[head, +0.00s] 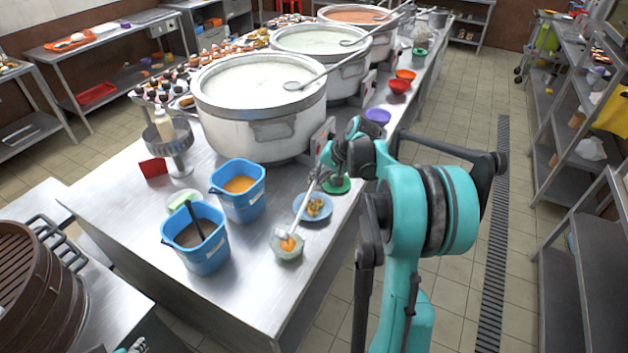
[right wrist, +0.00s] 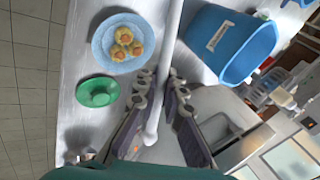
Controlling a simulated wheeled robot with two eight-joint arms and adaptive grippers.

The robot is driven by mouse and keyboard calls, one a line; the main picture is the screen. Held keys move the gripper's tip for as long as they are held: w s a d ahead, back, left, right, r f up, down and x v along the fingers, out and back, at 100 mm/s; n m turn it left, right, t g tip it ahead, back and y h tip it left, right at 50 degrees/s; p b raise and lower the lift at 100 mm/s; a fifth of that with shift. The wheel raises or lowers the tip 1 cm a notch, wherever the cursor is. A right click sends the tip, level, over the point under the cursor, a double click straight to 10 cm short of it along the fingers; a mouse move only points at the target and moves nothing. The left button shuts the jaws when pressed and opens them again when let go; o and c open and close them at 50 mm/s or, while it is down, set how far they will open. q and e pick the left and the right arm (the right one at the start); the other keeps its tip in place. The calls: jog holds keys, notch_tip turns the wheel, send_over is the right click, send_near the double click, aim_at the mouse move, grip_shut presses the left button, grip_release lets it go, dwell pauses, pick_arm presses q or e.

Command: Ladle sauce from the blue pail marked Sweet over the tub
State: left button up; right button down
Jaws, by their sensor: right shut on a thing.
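Two blue pails stand on the steel counter. The pail with orange sauce (head: 240,188) is farther back; the pail with dark sauce (head: 197,240) is nearer. I cannot read their markings. My right gripper (head: 329,168) is shut on the pale handle of a ladle (head: 299,219), which slants down to the left. The handle also shows between the fingers in the right wrist view (right wrist: 165,65). The ladle's lower end, with orange sauce, is at the small clear tub (head: 287,252); whether it touches the tub is unclear. Only a small part of my left gripper (head: 135,347) shows at the bottom edge.
A blue plate with small yellow pieces (head: 313,207) and a green saucer (head: 337,185) lie beside the tub. A large white stockpot (head: 262,105) stands behind. A dark handle (head: 193,220) sticks out of the nearer pail. The counter's front left is bare.

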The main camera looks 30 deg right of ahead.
notch_tip(320, 180, down, 6)
jog(key=w+d+m+g+y+b, duration=0.1)
jog(key=d+y+b, duration=0.1)
jog(key=y+b, duration=0.1)
jog(key=shift+w+d+r+g, duration=0.2)
jog(key=shift+w+d+g, duration=0.05)
jog(key=shift+g, duration=0.15)
jog(key=shift+r, duration=0.1)
dwell(1.2)
jog(key=shift+r+p, duration=2.05)
jog(key=shift+r, duration=0.95)
jog(key=shift+a+f, duration=0.1)
jog(key=shift+f, duration=0.05)
